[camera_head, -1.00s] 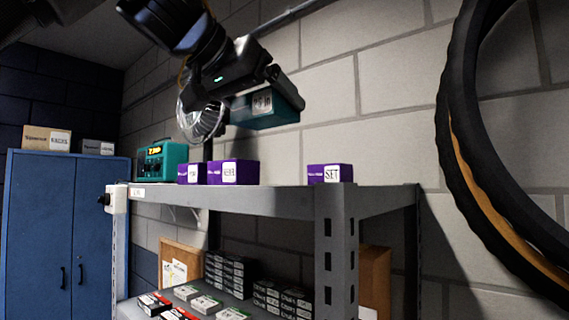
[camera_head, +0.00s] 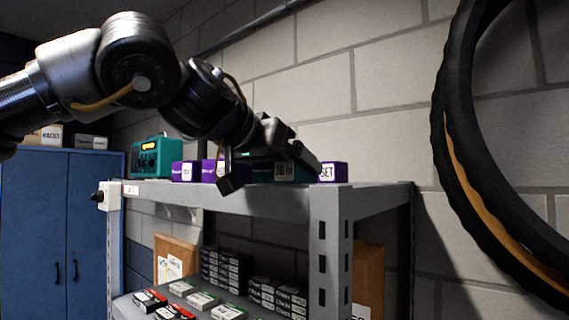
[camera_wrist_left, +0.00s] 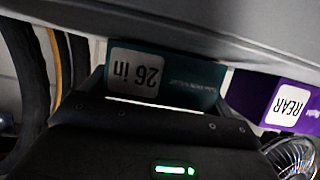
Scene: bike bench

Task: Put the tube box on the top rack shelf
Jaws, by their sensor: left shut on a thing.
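The tube box (camera_head: 282,172) is dark teal with a white label. It is at the level of the top rack shelf (camera_head: 270,197), between the purple boxes, low against the shelf top; I cannot tell whether it touches the shelf. In the left wrist view the teal box (camera_wrist_left: 180,80) has a label that reads "26 in". My left gripper (camera_head: 290,150) is shut on it, coming in from above and the left. The fingertips are partly hidden by the arm and the box. My right gripper is not in view.
Purple boxes stand on the top shelf: one to the right (camera_head: 333,172), others to the left (camera_head: 185,171). A REAR box (camera_wrist_left: 285,103) is close by. A teal device (camera_head: 157,157) sits at the left end. A tyre (camera_head: 490,180) hangs at right. Small boxes fill the lower shelf.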

